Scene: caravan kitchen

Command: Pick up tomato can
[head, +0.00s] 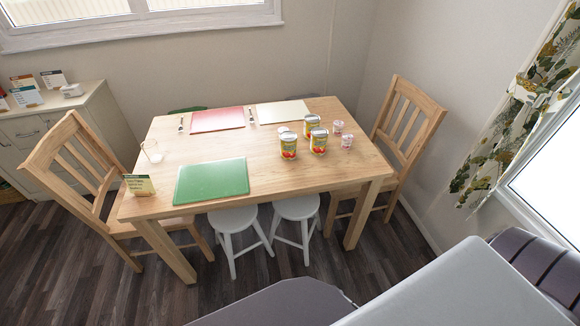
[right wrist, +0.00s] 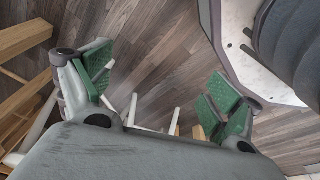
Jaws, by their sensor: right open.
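Several cans stand upright in a group on the right half of the wooden table (head: 160,205) in the head view. A can with a yellow and red label (head: 289,146) stands at the front left. A similar can (head: 318,141) stands to its right, and another can (head: 311,124) is behind them. The labels are too small to read. My right gripper (right wrist: 155,92) shows in the right wrist view with its green pads wide apart. It is open and empty above the dark wood floor, away from the cans. My left gripper is not in view.
A green mat (head: 212,180), a red mat (head: 218,119) and a cream mat (head: 283,111) lie on the table. Small pink-and-white cups (head: 347,141) stand right of the cans. Wooden chairs (head: 405,130) and white stools (head: 298,208) surround the table. A glass (head: 152,152) stands left.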

